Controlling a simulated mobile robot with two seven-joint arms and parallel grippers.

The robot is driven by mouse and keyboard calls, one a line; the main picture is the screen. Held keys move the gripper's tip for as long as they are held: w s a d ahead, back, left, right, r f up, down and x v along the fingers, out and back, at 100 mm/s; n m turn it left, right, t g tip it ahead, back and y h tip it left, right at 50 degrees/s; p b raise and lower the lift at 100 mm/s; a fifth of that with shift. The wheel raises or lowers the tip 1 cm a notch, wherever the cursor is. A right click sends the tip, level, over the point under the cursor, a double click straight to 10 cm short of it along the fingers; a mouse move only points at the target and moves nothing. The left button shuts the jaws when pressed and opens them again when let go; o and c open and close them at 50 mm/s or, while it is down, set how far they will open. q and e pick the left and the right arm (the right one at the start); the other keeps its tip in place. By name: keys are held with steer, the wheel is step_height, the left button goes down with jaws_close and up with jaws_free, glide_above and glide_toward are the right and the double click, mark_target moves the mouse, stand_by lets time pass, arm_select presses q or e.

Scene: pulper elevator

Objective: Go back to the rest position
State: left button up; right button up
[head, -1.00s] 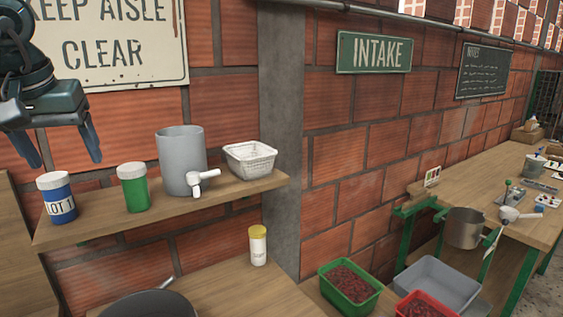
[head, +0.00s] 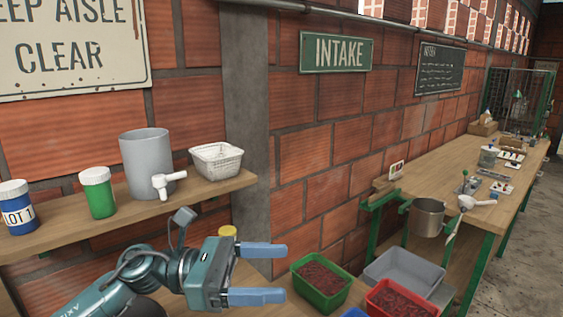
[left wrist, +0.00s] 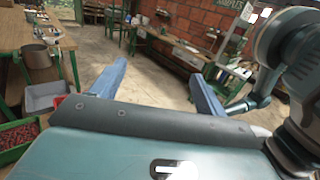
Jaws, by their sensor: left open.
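My left gripper (head: 262,272) is open and empty in the head view. Its two blue fingers point right, in front of the lower shelf and below the wall shelf. In the left wrist view its fingers (left wrist: 160,90) stand apart with only floor and distant benches between them. The gripper touches nothing that I can see. My right gripper is not in the head view; a teal arm part shows at the right of the left wrist view.
A wall shelf (head: 110,206) holds a blue jar (head: 17,207), a green jar (head: 97,192), a grey pot with a spigot (head: 146,160) and a white basket (head: 217,161). A yellow-lidded container (head: 228,232) is mostly hidden behind my gripper. Green (head: 321,283) and red (head: 400,300) crates and a grey tub (head: 405,270) stand right.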

arm_select(q)
steer(key=w+a+f+n+t+y, duration=0.25)
steer(key=f+n+t, duration=0.55)
steer(key=n, duration=0.8)
steer(key=w+a+f+n+t+y, duration=0.1)
steer(key=a+f+n+t+y, duration=0.2)
steer(key=f+n+t, duration=0.9)
steer(key=s+a+f+n+g+y, duration=0.4)
steer(key=s+f+n, duration=0.4)
steer(key=n, duration=0.3)
steer(key=s+a+f+n+g+y, duration=0.4)
steer(key=s+f+n, duration=0.5)
steer(key=n, duration=0.3)
steer(key=shift+s+f+g+y, duration=0.2)
steer(key=shift+f+g+y, duration=0.6)
steer(key=shift+y, duration=0.45)
